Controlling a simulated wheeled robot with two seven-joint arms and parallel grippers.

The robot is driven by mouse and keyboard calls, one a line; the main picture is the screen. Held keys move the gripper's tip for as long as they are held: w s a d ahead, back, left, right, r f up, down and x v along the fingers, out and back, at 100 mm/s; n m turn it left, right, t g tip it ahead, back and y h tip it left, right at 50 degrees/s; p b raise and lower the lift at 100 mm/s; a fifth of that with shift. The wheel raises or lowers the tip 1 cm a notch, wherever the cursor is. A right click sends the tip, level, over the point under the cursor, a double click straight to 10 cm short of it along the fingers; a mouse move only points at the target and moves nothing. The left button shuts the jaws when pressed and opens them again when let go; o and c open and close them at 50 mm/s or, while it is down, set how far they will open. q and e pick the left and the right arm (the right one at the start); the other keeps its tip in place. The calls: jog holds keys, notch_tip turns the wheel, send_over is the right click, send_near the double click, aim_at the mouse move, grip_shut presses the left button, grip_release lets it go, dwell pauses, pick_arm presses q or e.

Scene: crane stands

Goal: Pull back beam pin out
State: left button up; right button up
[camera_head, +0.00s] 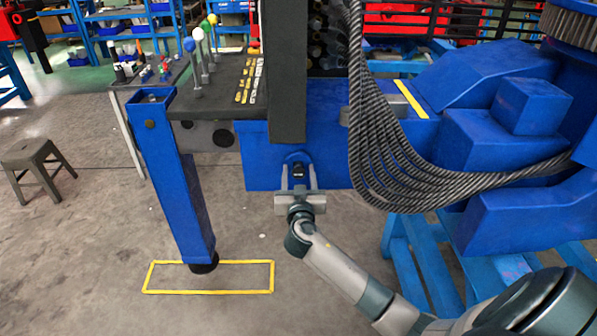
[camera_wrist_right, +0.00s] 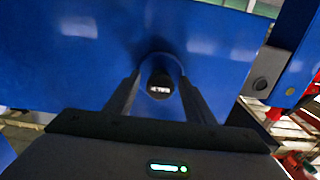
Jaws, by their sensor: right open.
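The beam pin (camera_head: 298,171) is a small dark round-ended pin in the blue beam (camera_head: 258,155), in the middle of the head view. In the right wrist view the pin (camera_wrist_right: 160,86) shows its dark end with a pale mark, inside a rounded blue collar. My right gripper (camera_head: 299,178) is in front of the beam with its fingers on either side of the pin. In the wrist view the gripper (camera_wrist_right: 158,92) is open, with gaps between fingers and pin. Whether the fingertips touch the beam is unclear. My left gripper is not in view.
A blue stand leg (camera_head: 178,185) stands left of my right gripper, its dark foot in a yellow floor outline (camera_head: 208,291). Thick dark cables (camera_head: 385,150) hang close on the right. Levers with coloured knobs (camera_head: 199,45) stand above left. A stool (camera_head: 37,160) is far left.

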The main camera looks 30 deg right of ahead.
aim_at(299, 175)
jog(key=shift+c, duration=0.3)
grip_shut()
jog(key=shift+s+a+f, duration=0.1)
jog(key=shift+s+a, duration=0.15)
jog(key=v, duration=0.4)
jog(key=shift+s+b, duration=0.1)
jog(key=shift+b, duration=0.25)
grip_release()
jog(key=shift+o, duration=0.3)
jog(key=shift+s, duration=0.1)
